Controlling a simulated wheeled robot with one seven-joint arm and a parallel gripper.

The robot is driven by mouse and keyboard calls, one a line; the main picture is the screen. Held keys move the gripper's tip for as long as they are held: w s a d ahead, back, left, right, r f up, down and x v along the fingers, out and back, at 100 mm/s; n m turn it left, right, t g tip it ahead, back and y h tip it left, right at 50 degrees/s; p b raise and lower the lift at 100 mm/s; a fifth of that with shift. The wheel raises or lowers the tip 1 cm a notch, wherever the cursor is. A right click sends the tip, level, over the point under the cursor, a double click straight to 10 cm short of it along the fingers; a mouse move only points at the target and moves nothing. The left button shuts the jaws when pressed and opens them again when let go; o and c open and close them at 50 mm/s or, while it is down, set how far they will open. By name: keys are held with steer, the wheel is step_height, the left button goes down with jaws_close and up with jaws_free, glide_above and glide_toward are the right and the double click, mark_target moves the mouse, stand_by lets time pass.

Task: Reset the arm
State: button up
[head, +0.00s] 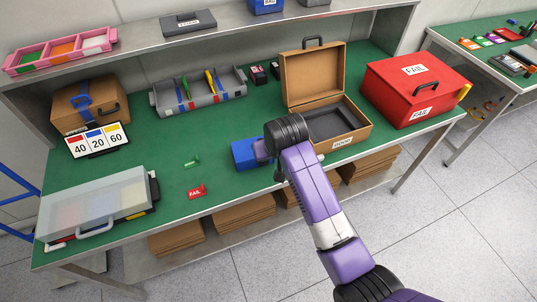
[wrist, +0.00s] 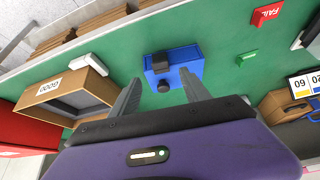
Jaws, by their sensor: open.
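My arm reaches out over the front of the green-topped table (head: 225,190) in the head view. My gripper (wrist: 160,77) shows in the wrist view with its two grey fingers spread apart and nothing between their tips. In the head view the wrist hides most of the gripper. A blue box (head: 243,154) is on the table just left of the wrist. In the wrist view the blue box (wrist: 184,58) has black knobs and lies ahead of the fingers; I cannot tell whether they touch it.
An open brown case (head: 356,143) is right of my wrist, with a red FAIL box (head: 414,90) beyond. A grey divided tray (head: 200,92) is behind. A translucent case (head: 95,207) is at front left. A red FAIL tag (head: 197,191) and green piece (head: 192,161) lie on clear tabletop.

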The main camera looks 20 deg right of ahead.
steer(key=shift+w, duration=0.1)
stand_by(0.3)
steer(key=w+r+t, duration=0.4)
steer(key=r+t, duration=0.2)
steer(key=r, duration=0.1)
steer(key=s+n+t+b, duration=0.1)
steer(key=s+t+b, duration=0.2)
steer(key=s, duration=4.4)
steer(key=b, duration=0.3)
steer(key=shift+s+y, duration=0.3)
steer(key=shift+s, duration=0.1)
